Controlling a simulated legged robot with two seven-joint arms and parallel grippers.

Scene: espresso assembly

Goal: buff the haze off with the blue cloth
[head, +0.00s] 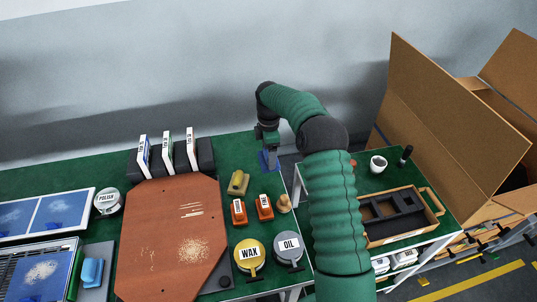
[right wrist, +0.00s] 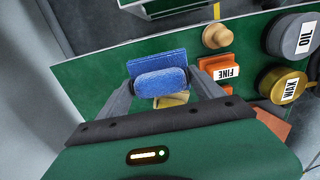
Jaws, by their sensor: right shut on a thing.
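My right gripper (head: 268,150) is shut on the blue cloth (head: 270,161) and holds it near the green bench's right edge. In the right wrist view the blue cloth (right wrist: 160,82) sits between the two fingers of the right gripper (right wrist: 161,88), as a rounded pad with a flat blue part behind it. Pale cloudy patches show on two blue panels (head: 67,209) at the far left. A brown octagonal board (head: 150,240) carries white streaks and a pale grainy patch. Another blue panel (head: 62,270) at lower left has a whitish patch. My left gripper is not in view.
A polish tin (head: 107,201), wax tin (head: 249,254) and oil tin (head: 288,247) stand on the bench. Orange blocks (head: 238,211), an olive block (head: 238,182) and a wooden knob (head: 284,203) are near the right gripper. A light blue block (head: 92,272) lies left of the board.

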